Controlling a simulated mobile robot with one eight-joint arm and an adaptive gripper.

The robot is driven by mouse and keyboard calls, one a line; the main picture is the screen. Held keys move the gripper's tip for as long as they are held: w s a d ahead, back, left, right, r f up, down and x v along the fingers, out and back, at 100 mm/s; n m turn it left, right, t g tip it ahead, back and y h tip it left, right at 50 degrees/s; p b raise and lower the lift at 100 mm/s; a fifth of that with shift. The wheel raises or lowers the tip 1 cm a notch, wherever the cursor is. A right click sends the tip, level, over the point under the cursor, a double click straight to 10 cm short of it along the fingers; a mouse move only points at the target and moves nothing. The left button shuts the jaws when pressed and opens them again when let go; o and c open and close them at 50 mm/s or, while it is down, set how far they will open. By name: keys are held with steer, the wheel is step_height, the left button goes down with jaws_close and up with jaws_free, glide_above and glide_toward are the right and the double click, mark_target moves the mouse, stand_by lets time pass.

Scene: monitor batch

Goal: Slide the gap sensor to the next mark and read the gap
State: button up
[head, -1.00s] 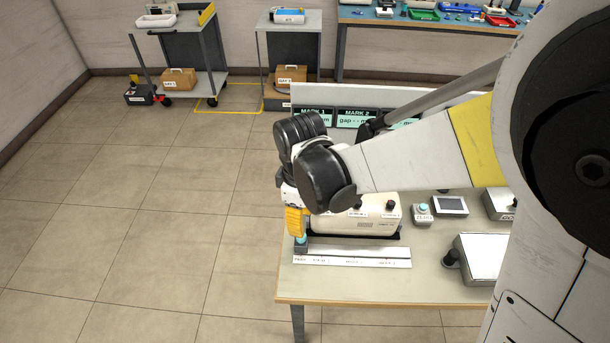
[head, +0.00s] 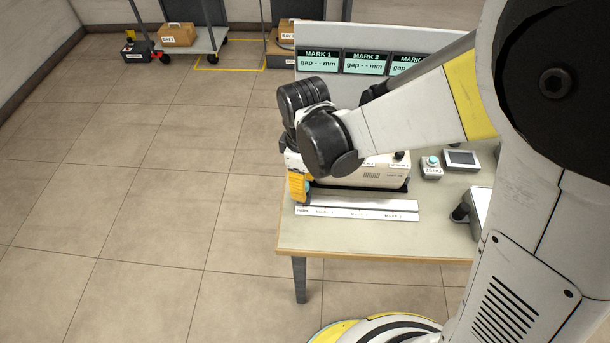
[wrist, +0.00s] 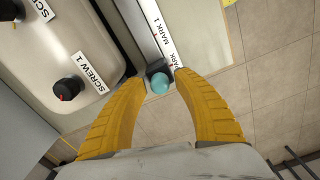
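The gap sensor is a small dark block with a teal knob (wrist: 159,84), at the left end of the rail (head: 375,205) beside the PARK label in the head view. The rail's label strip also shows in the wrist view (wrist: 160,36), with MARK 1 farther along. My gripper (wrist: 161,77) has its yellow fingers on either side of the knob, with a narrow space seeming to show at each fingertip. In the head view my gripper (head: 300,187) hides part of the sensor. The MARK 1 screen (head: 318,61) and MARK 2 screen (head: 366,62) show "gap -- mm".
A beige unit with screw knobs (wrist: 67,88) stands directly behind the rail. A ZERO button (head: 432,167) and a small display (head: 462,160) stand to the right. A third screen (head: 405,63) is partly hidden by my arm. The table front (head: 350,236) is clear.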

jaws_close()
steer(key=shift+d, duration=7)
steer(key=shift+o, duration=1.1)
jaws_free()
step_height(320, 180, up, 12)
steer(key=s+d+r+m+t, duration=0.4)
steer(key=s+d+m+t, duration=0.2)
steer(key=m, duration=0.9)
steer(key=shift+d+t, duration=0.6)
steer(key=shift+d, duration=0.65)
